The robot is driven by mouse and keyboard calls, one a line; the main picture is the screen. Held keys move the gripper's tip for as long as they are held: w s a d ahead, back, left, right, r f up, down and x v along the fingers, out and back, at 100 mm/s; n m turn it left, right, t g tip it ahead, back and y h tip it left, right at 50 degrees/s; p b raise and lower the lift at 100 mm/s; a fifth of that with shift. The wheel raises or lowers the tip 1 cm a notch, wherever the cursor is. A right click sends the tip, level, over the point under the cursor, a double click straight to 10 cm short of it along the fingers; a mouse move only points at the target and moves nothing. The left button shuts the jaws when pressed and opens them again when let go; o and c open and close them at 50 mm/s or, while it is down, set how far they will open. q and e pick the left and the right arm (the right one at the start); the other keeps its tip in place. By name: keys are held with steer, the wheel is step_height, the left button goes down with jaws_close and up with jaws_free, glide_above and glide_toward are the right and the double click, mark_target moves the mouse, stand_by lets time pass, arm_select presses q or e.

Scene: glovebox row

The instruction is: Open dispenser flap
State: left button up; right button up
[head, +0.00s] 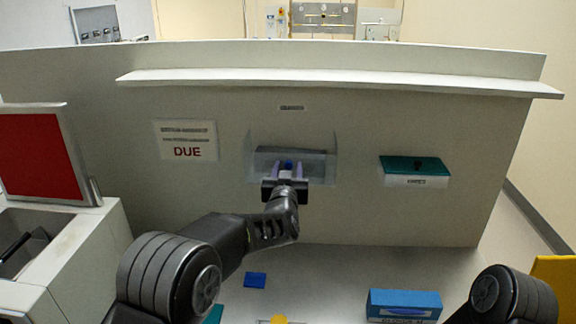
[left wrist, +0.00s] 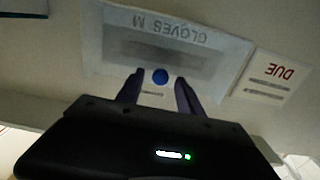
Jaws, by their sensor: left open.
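The glove dispenser (head: 320,155) is a pale, partly see-through box on the middle of the wall panel. In the left wrist view the dispenser (left wrist: 215,50) shows upside down, with "GLOVES M" on its face. Its flap is grey and looks closed, and a small blue knob (head: 288,163) sits on it. The knob (left wrist: 160,77) also shows between the fingers in the left wrist view. My left gripper (head: 288,171) is open, with one finger on each side of the knob. I cannot tell whether the fingers touch it. My right gripper is out of view.
A box with a green lid (head: 415,165) is on the wall at right, and a "DUE" notice (head: 187,141) at left. A shelf (head: 340,82) runs above.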

arm_select(q)
steer(key=shift+w, duration=0.1)
steer(key=shift+c, duration=0.5)
jaws_close()
stand_by(0.9)
